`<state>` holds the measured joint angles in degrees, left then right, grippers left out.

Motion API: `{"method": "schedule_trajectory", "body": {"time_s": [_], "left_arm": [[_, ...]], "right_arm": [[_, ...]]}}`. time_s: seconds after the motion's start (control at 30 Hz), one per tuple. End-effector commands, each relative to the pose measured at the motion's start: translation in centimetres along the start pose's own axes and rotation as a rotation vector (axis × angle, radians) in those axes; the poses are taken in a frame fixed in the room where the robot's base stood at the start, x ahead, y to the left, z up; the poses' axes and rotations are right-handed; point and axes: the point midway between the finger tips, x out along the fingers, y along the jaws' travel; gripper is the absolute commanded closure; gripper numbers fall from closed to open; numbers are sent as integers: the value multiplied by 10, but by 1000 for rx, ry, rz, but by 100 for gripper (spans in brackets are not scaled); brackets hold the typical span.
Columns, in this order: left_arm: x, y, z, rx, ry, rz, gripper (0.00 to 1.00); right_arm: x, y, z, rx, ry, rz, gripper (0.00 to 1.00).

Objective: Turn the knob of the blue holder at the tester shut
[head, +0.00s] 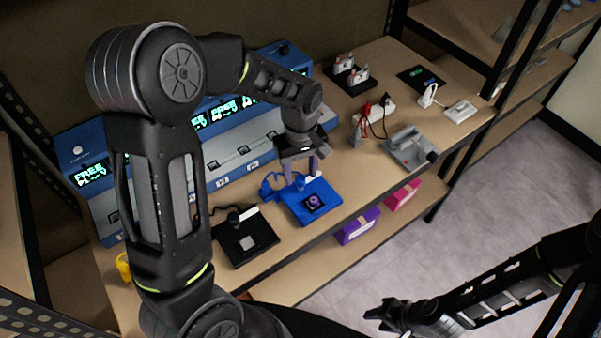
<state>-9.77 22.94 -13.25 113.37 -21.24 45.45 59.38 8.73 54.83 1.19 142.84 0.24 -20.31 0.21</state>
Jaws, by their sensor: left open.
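The blue holder (327,203) lies on the table in front of the tester, with a small dark square part with a purple ring (314,202) on it. My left gripper (302,173) is open and points down over the back part of the holder. The holder's knob cannot be made out clearly near the fingers, and contact cannot be told. The tester (222,165) is a long blue and grey unit with green "FREE" displays, partly hidden by my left arm. My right gripper (382,316) hangs low at the lower right, away from the table; its fingers are unclear.
A black holder (233,252) lies left of the blue one. A grey fixture (412,150), a white box with red and black leads (375,122) and a black rack (349,79) stand to the right. Purple (357,227) and pink (403,195) boxes lie on the lower shelf.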

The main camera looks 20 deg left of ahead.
Motion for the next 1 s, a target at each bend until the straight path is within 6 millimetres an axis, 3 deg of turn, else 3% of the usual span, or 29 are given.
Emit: {"method": "schedule_trajectory", "body": {"time_s": [0.17,0.43,1.0], "left_arm": [[15,0,0,-1,0,0,53],[17,0,0,0,0,1,53],[16,0,0,0,0,2,98]], "right_arm": [[-2,0,0,1,-1,1,64],[-2,0,0,1,-1,1,64],[-2,0,0,0,-1,1,64]]}}
